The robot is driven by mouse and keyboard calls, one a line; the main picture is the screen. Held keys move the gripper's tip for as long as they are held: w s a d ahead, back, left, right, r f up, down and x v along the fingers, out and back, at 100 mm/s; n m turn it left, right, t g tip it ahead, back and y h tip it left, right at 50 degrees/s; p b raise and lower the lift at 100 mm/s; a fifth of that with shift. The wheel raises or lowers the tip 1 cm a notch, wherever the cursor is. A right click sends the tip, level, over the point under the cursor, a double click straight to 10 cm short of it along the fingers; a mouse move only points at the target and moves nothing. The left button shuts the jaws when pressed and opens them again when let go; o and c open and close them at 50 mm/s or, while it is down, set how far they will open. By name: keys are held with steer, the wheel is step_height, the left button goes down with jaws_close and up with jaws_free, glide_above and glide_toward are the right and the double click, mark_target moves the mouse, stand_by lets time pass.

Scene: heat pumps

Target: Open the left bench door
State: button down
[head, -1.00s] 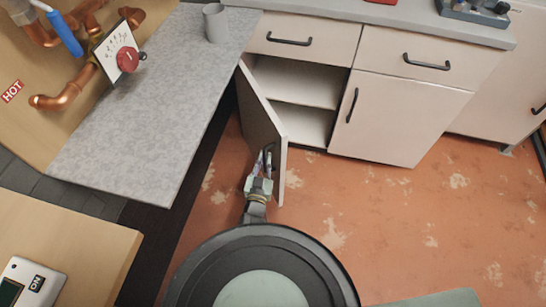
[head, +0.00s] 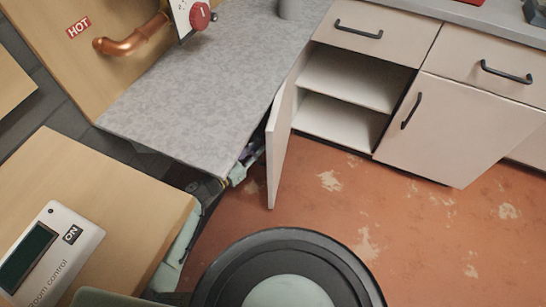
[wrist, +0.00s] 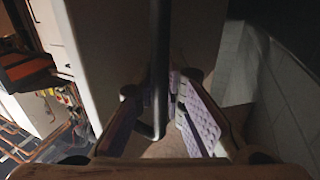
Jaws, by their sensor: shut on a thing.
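The left bench door (head: 280,138) stands wide open, swung out from the cabinet at the corner, and the shelves (head: 345,80) inside are in plain view. My gripper (head: 248,157) is at the hidden face of the door, partly covered by the grey worktop. In the wrist view my gripper (wrist: 164,112) has its two purple-padded fingers closed around the dark bar handle (wrist: 160,60) of the door. The door panel (wrist: 110,50) fills the area behind the handle.
The grey worktop (head: 215,85) juts over my arm on the left. A wooden box with a room control panel (head: 50,255) stands at lower left. The right bench door (head: 450,130) is closed. The orange floor (head: 330,195) in front is clear.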

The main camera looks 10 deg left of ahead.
steer(key=shift+w+a+m+g+h+b, duration=0.2)
steer(key=shift+a+g+h+b, duration=0.15)
steer(key=shift+a, duration=0.4)
steer(key=shift+w+a+m+g+h+b, duration=0.15)
steer(key=shift+a+m+h+b, duration=0.2)
steer(key=shift+a, duration=0.35)
steer(key=c, duration=1.7)
jaws_free()
steer(key=shift+o, duration=0.2)
